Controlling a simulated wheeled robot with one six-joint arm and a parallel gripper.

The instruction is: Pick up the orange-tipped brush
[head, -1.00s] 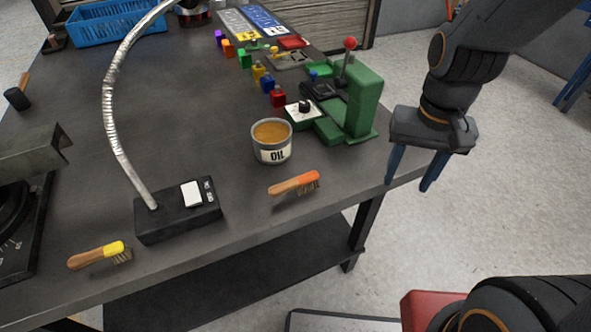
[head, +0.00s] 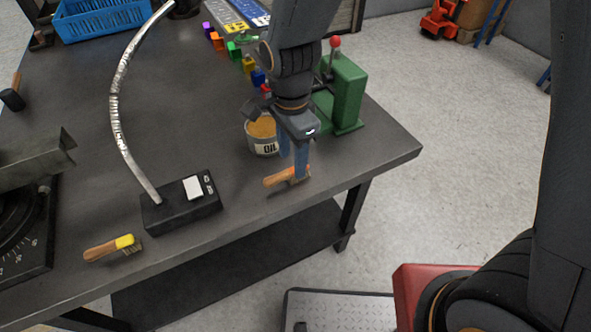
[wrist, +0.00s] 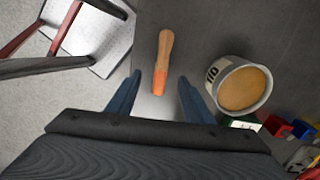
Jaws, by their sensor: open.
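The orange-tipped brush (head: 281,177) lies on the dark workbench near its front edge, with a wooden handle and an orange end. In the wrist view the brush (wrist: 162,62) lies lengthwise, its orange end toward the gap between my fingers. My gripper (head: 293,168) points down at the orange end in the head view and partly hides it. My blue fingers (wrist: 157,100) are spread on either side, with nothing held. The height of the fingertips above the bench is hard to tell.
An oil can (head: 262,134) stands close behind the brush; it also shows at right in the wrist view (wrist: 240,88). A green press (head: 345,95) stands to the right. A black lamp base (head: 181,208) and a yellow-tipped brush (head: 112,247) are to the left.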

